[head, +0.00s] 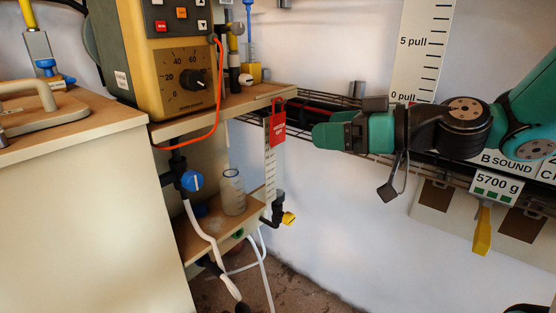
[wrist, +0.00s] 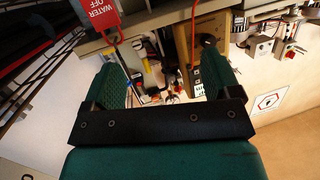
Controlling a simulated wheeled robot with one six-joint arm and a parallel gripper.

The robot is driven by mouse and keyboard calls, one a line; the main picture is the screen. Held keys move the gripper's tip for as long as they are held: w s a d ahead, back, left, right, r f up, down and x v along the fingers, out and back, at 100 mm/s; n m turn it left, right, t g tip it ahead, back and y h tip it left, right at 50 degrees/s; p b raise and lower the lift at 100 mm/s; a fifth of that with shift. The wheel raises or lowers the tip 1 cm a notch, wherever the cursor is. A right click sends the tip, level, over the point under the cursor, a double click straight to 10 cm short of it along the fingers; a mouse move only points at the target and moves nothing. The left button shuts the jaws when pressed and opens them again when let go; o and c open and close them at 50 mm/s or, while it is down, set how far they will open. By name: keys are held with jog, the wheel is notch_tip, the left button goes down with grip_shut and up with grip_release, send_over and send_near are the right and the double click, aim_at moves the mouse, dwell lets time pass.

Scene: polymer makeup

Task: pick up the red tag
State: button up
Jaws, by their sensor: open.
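The red tag (head: 277,124) hangs by its red loop from the edge of the wooden shelf, at the middle of the head view. In the wrist view the red tag (wrist: 97,14) shows at the top edge, partly cut off, with white "WATER OFF" lettering. My gripper (head: 318,135) is just right of the tag in the head view, with a gap between them. In the wrist view my gripper's two green fingers (wrist: 160,75) are spread apart, with nothing held between them. The tag lies beyond the fingertips, toward the left finger.
The shelf (head: 225,113) carries a yellow control box (head: 178,60) with an orange cable (head: 217,90). A white scale strip (head: 269,165) hangs below the tag. A wire rack (head: 335,108) runs along the wall behind my gripper. A clear bottle (head: 233,192) stands on the lower shelf.

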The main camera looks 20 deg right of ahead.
jog(key=w+d+f+m+t+h+b, duration=0.1)
jog(key=w+d+f+t+b, duration=0.1)
jog(key=d+f+t+b, duration=0.3)
jog(key=g+p, duration=0.1)
jog(key=p, duration=0.3)
send_near(279, 124)
jog(key=x, duration=0.8)
jog(key=shift+w+a, duration=0.15)
jog(key=shift+w, duration=0.2)
jog(key=c, duration=1)
